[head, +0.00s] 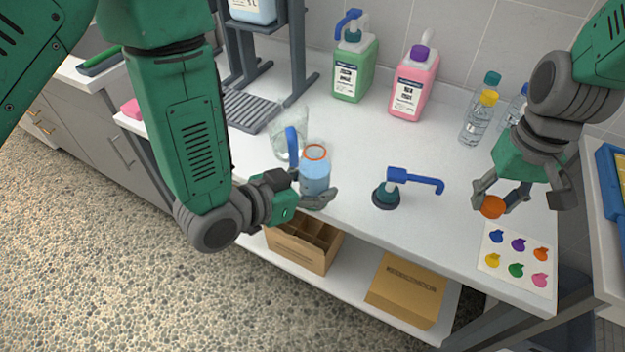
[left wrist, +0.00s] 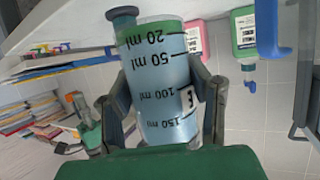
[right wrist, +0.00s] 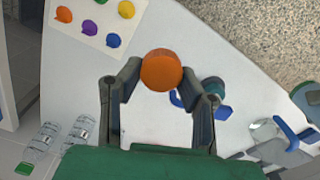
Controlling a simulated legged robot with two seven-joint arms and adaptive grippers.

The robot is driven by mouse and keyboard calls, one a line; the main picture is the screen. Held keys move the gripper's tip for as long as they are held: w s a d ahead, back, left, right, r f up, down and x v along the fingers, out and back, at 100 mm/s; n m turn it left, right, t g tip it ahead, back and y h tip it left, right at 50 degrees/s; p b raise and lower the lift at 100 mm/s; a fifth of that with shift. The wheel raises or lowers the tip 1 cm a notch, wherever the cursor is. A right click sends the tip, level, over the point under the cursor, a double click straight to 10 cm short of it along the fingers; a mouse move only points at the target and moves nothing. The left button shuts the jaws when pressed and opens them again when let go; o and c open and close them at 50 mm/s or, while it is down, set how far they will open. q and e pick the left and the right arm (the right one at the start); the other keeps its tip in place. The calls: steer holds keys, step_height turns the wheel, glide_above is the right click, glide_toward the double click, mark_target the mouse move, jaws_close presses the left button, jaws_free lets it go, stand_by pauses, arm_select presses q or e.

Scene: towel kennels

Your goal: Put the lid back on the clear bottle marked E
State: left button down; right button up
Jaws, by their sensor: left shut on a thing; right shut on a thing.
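The clear bottle marked E (head: 315,178) holds pale blue liquid and has an open top with an orange ring. My left gripper (head: 318,199) is shut around it near the counter's front edge. In the left wrist view the bottle (left wrist: 158,85) shows ml marks and a small label with E, between the fingers of the left gripper (left wrist: 165,110). The orange lid (head: 492,207) is between the fingertips of my right gripper (head: 500,204), above the counter near the colour card. The lid (right wrist: 161,70) also shows at the fingertips in the right wrist view. Lid and bottle are well apart.
A teal pump head with a blue spout (head: 388,192) stands between the bottle and the lid. A clear jug with a blue handle (head: 290,140) stands behind the bottle. Green (head: 354,68) and pink (head: 412,85) jugs and small bottles (head: 478,118) stand at the back. A colour card (head: 517,258) lies front right.

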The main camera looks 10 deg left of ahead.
steer(key=w+a+r+n, duration=0.25)
steer(key=a+n, duration=0.35)
steer(key=a, duration=1)
step_height(320, 180, up, 11)
steer(key=n, duration=0.4)
glide_above(311, 141)
steer(key=shift+w, duration=0.1)
steer(key=shift+f, duration=0.15)
steer(key=shift+f, duration=1.95)
steer(key=shift+f, duration=0.8)
steer(key=shift+f, duration=0.6)
